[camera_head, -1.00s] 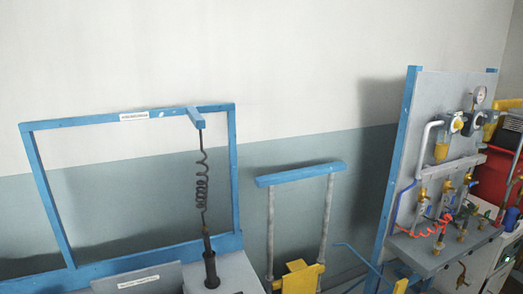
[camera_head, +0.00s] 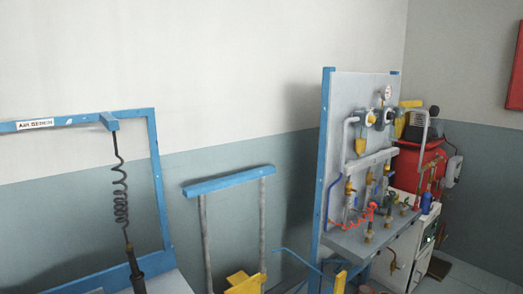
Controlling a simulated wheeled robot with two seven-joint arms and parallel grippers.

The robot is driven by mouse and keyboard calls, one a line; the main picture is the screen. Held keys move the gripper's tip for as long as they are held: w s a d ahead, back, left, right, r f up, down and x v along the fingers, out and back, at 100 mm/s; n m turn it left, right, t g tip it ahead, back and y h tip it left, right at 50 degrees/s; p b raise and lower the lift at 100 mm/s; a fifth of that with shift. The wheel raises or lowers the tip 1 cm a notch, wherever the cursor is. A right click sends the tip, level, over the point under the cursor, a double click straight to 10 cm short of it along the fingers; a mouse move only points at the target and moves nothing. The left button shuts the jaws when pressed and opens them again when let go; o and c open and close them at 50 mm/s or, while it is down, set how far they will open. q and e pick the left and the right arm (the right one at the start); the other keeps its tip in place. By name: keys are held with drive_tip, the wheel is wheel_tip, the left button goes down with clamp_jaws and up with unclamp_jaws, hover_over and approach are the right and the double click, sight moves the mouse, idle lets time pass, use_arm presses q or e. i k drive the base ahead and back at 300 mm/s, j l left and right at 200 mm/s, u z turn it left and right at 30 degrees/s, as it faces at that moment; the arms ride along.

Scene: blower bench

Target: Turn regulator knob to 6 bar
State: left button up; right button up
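The regulator sits high on a grey panel (camera_head: 345,95) at the right of the head view. Its round white gauge (camera_head: 386,92) stands on top, but the pointer and scale are too small to read. Neither of my grippers shows in the view.
Below the regulator, a grey shelf (camera_head: 350,238) carries brass fittings and a red coiled hose (camera_head: 357,221). A red tank (camera_head: 418,165) stands behind the panel. A blue-handled trolley (camera_head: 228,181) and a blue bench frame (camera_head: 156,180) stand to the left.

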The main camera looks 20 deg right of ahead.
sight(390, 115)
drive_tip(key=z, duration=1.25)
drive_tip(key=i+l, duration=0.1)
